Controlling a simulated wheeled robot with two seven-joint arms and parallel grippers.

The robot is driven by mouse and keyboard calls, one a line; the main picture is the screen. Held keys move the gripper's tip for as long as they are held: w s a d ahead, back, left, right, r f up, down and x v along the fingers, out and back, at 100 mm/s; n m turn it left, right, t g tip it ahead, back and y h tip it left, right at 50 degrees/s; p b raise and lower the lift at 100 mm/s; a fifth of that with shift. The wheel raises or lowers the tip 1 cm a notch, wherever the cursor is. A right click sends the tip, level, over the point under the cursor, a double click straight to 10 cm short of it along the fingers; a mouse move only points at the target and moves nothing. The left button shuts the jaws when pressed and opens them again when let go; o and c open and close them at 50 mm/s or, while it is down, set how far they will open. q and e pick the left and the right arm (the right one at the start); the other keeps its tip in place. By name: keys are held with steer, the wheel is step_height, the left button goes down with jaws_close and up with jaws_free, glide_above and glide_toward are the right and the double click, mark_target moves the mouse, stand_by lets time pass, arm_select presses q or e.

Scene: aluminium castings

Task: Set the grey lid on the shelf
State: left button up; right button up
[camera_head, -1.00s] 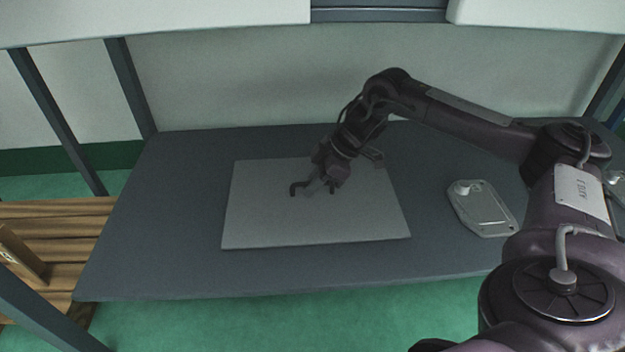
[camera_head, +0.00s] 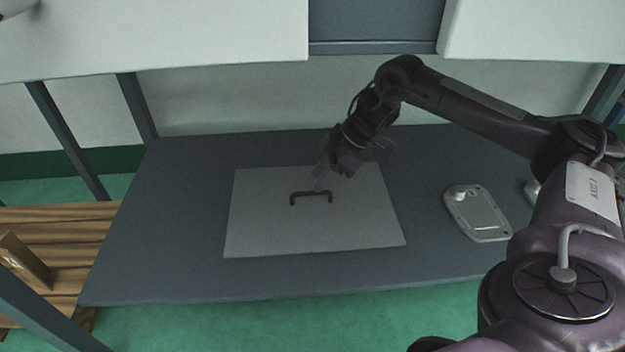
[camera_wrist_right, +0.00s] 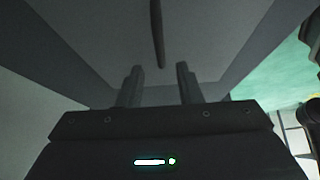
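The grey lid (camera_head: 260,225) is a flat, light grey rectangular plate with a dark bar handle (camera_head: 311,196) at its middle. It lies flat on the dark grey shelf (camera_head: 180,250). My right gripper (camera_head: 321,180) is just behind and above the handle, apart from it. In the right wrist view its two fingers (camera_wrist_right: 160,84) stand apart with nothing between them, and the handle (camera_wrist_right: 157,35) shows ahead of the fingertips. My left gripper is in neither view.
A light grey casting (camera_head: 480,213) lies on the shelf right of the lid, near my right arm. Another pale part (camera_head: 532,188) is mostly hidden by that arm. Grey posts and a wooden slatted pallet (camera_head: 55,222) are at the left. White panels (camera_head: 160,35) overhang the back.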

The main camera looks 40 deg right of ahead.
steer(key=p+v, duration=0.3)
steer(key=v, duration=0.4)
steer(key=shift+s+r+p, duration=0.15)
steer(key=shift+r+p, duration=0.2)
steer(key=shift+d, duration=0.1)
